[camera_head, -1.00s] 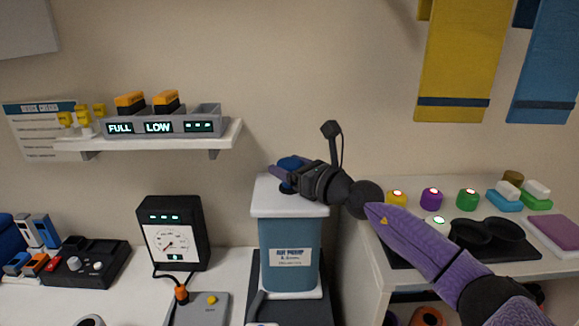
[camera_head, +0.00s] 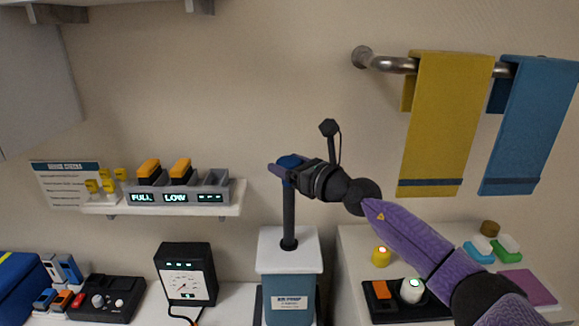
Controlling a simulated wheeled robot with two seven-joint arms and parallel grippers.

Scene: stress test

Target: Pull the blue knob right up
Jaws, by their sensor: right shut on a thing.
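The blue knob (camera_head: 289,161) tops a dark upright rod (camera_head: 289,215) that stands out of the white lid of the blue pump box (camera_head: 289,287). A good length of rod shows between the lid and the knob. My right gripper (camera_head: 284,172) reaches in from the right and is shut on the knob, its fingers covering part of it. My left gripper is not in view.
A shelf with battery chargers (camera_head: 178,198) hangs on the wall to the left. A gauge box (camera_head: 186,274) stands left of the pump. A yellow towel (camera_head: 446,120) and a blue towel (camera_head: 530,125) hang from a wall rail at the right.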

